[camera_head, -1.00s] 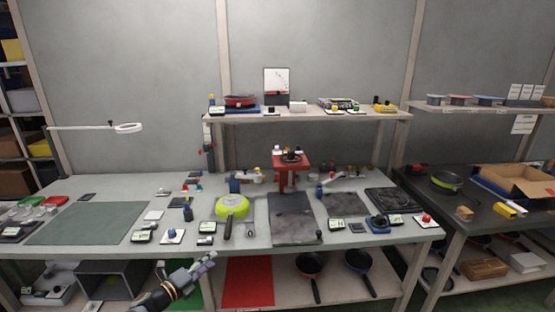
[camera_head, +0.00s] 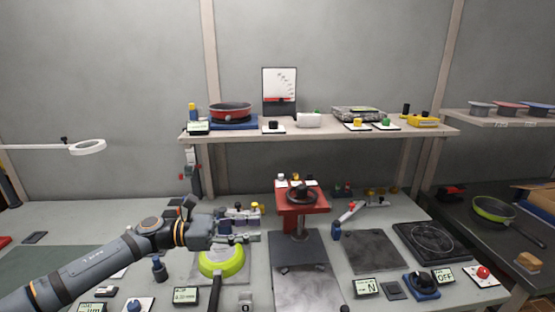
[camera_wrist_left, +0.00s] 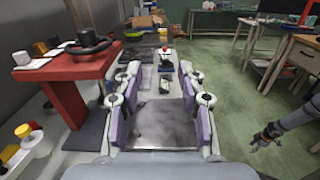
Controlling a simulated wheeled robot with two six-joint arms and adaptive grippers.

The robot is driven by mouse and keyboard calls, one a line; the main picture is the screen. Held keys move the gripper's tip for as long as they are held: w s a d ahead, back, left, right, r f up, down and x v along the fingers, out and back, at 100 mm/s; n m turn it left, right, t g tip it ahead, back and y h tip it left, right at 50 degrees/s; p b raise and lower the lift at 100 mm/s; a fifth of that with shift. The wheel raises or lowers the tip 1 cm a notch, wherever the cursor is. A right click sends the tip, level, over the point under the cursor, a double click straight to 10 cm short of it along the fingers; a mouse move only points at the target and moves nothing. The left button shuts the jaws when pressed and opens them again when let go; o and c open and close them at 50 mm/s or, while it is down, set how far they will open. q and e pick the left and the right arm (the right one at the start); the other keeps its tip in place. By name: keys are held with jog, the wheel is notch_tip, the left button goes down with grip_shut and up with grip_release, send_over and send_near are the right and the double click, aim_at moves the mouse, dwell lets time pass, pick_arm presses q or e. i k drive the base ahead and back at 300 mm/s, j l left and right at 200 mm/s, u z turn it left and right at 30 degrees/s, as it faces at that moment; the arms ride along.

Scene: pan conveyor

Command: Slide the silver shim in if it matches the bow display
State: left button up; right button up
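My left gripper (camera_head: 257,225) reaches in over the bench, left of the red stand (camera_head: 301,205) and just above the green-rimmed pan (camera_head: 221,262). In the left wrist view its fingers (camera_wrist_left: 158,78) are spread wide with nothing between them. The red stand (camera_wrist_left: 62,72) with a black ring on top is left of the fingers there. My right gripper (camera_wrist_left: 268,135) shows small at the right of the wrist view; its fingers are too small to read. Several small displays show, one reading N (camera_head: 367,287). I cannot tell which is the bow display. I cannot make out a silver shim.
A shelf (camera_head: 320,130) above the bench holds a red pan (camera_head: 231,112), a chart board (camera_head: 279,92) and small blocks. Dark plates (camera_head: 373,250) lie right of the stand. A blue knob unit (camera_head: 421,284) and a red button (camera_head: 482,272) are at the front right.

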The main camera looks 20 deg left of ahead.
aim_at(280, 183)
jog(key=i+j, duration=0.2)
jog(key=i, duration=0.25)
jog(key=i+j, duration=0.2)
jog(key=i, duration=0.2)
jog(key=i+l, duration=0.15)
jog(key=l, duration=0.05)
